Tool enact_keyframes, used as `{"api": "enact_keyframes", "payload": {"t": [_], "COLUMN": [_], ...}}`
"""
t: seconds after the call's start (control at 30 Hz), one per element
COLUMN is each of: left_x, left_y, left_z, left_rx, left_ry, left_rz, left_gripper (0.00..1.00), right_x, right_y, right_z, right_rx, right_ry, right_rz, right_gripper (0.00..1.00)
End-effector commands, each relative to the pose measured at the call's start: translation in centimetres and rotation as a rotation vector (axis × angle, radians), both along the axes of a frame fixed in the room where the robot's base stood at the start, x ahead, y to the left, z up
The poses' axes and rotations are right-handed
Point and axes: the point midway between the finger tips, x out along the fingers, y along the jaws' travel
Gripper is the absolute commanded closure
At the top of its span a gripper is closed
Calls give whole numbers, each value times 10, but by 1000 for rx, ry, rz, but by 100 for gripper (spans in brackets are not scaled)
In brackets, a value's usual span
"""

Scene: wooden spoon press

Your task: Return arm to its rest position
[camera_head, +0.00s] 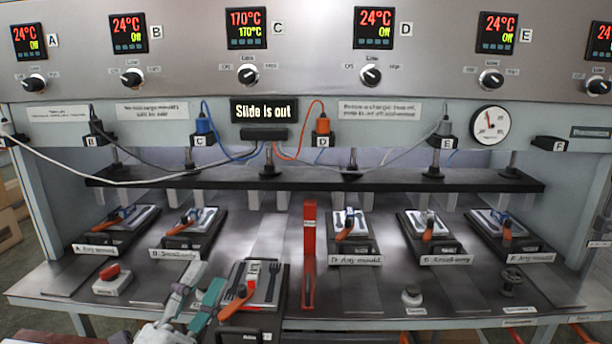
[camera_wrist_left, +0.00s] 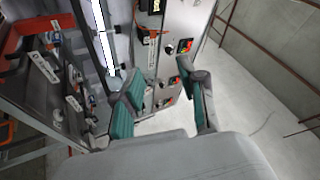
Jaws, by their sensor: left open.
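My left gripper (camera_head: 200,290) is at the front edge of the press table, just left of the pulled-out mould (camera_head: 272,285) at station C. Its two teal-padded fingers stand apart with nothing visible between them, and they also show spread in the left wrist view (camera_wrist_left: 165,100). The mould is a dark block with a light plate, dark utensil shapes on top and an orange handle (camera_head: 238,303) pointing toward the gripper. The gripper appears apart from the handle, though the gap is hard to judge. My right gripper is not in view.
A red upright post (camera_head: 309,240) stands right of the mould. A white block with a red button (camera_head: 112,278) is left of the gripper. A sign (camera_head: 264,110) reads "Slide is out". Display C (camera_head: 247,28) reads 170°C.

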Motion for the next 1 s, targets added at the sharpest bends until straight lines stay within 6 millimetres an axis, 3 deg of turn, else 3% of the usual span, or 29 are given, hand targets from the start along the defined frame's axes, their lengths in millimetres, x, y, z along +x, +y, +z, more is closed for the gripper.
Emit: {"api": "enact_keyframes", "payload": {"t": [0.03,0.17,0.3,0.4,0.6,0.87,1.0], "left_x": [6,1,-40,-76,-144,-223,-207], "left_y": [19,58,76,78,71,57,56], "left_z": [-34,-126,-220,-267,-324,-360,-406], "left_rx": [-127,-391,-606,-707,-826,-914,-900], "left_ry": [166,564,951,1164,1479,1788,1790], "left_rz": [65,228,391,482,617,752,758], "left_gripper": [59,59,59,59,59,59,59], "right_x": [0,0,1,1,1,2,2], "right_y": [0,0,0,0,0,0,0], "right_z": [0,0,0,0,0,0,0], "right_rx": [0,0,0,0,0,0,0], "right_ry": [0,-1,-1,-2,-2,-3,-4], "right_rz": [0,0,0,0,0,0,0], "right_gripper": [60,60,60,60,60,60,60]}}
